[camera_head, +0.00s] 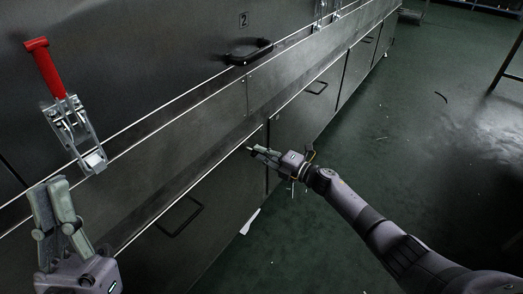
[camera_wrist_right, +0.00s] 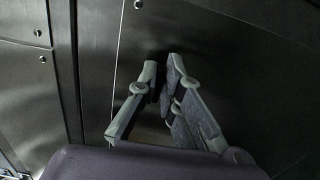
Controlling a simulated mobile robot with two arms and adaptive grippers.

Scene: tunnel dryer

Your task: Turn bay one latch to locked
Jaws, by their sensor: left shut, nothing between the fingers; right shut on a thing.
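A toggle latch with a red handle (camera_head: 48,70) is on the dark metal panel at the left of the head view. Its handle points up and tilts left. Its metal linkage (camera_head: 72,122) runs down to a pale block (camera_head: 94,161). No number shows beside it. My left gripper (camera_head: 51,184) is shut and empty, below and left of the latch, apart from it. My right gripper (camera_head: 250,150) is at the lower panel's edge, far from the red handle. In the right wrist view its fingers (camera_wrist_right: 162,64) are nearly together. What they hold cannot be made out.
A plate marked 2 (camera_head: 243,20) is above a black handle (camera_head: 250,53). Another metal latch (camera_head: 325,9) is farther back. Lower doors have black handles, one at the left (camera_head: 180,216). Green floor (camera_head: 440,110) is mostly open at the right, with small scraps.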

